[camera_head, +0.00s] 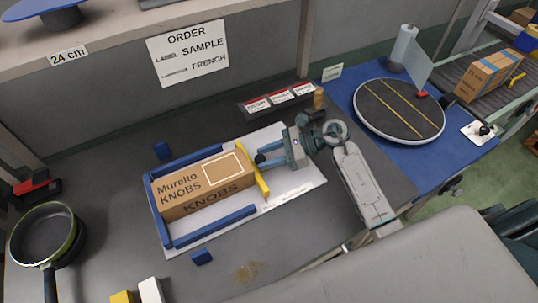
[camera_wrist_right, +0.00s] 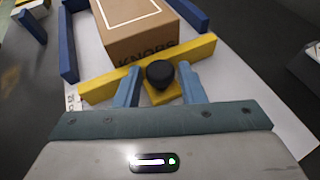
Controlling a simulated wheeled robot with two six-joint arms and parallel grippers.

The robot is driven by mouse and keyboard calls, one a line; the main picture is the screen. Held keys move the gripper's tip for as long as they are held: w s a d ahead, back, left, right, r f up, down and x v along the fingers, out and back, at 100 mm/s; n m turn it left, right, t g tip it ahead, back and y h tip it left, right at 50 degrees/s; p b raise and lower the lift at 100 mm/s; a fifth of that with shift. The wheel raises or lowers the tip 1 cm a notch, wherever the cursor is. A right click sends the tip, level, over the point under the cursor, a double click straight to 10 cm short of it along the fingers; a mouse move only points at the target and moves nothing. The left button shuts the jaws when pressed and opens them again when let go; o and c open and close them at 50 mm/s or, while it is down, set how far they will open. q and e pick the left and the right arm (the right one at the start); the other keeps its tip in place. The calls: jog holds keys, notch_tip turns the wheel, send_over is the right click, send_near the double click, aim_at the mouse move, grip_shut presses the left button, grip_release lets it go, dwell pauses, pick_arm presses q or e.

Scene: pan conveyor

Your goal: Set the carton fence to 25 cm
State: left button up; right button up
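The carton fence is a yellow bar (camera_head: 260,178) lying across a white board (camera_head: 296,189) at the right end of a brown KNOBS carton (camera_head: 193,190). The wrist view shows the yellow bar (camera_wrist_right: 105,89) close against the carton (camera_wrist_right: 150,35); whether they touch is unclear. A black knob (camera_wrist_right: 160,73) stands on the fence's yellow foot. My right gripper (camera_wrist_right: 160,86) is open, its blue fingers on either side of the knob with gaps visible. In the head view, the right gripper (camera_head: 268,158) reaches in from the right. The scale's setting is unreadable. My left gripper is out of view.
Blue rails (camera_head: 215,228) border the carton on the other sides. Small blue blocks (camera_head: 201,257) lie beside the board. A pan (camera_head: 46,237) stands at left, a round turntable (camera_head: 398,111) at right. A "24 cm" label (camera_head: 68,56) is on the shelf edge.

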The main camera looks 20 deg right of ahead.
jog(key=shift+d, duration=0.3)
jog(key=b+v, duration=0.3)
jog(key=v, duration=0.6)
jog(key=shift+d, duration=0.1)
jog(key=shift+s+d+r+b, duration=0.2)
jog(key=shift+d+r+b, duration=0.1)
jog(key=shift+d, duration=0.1)
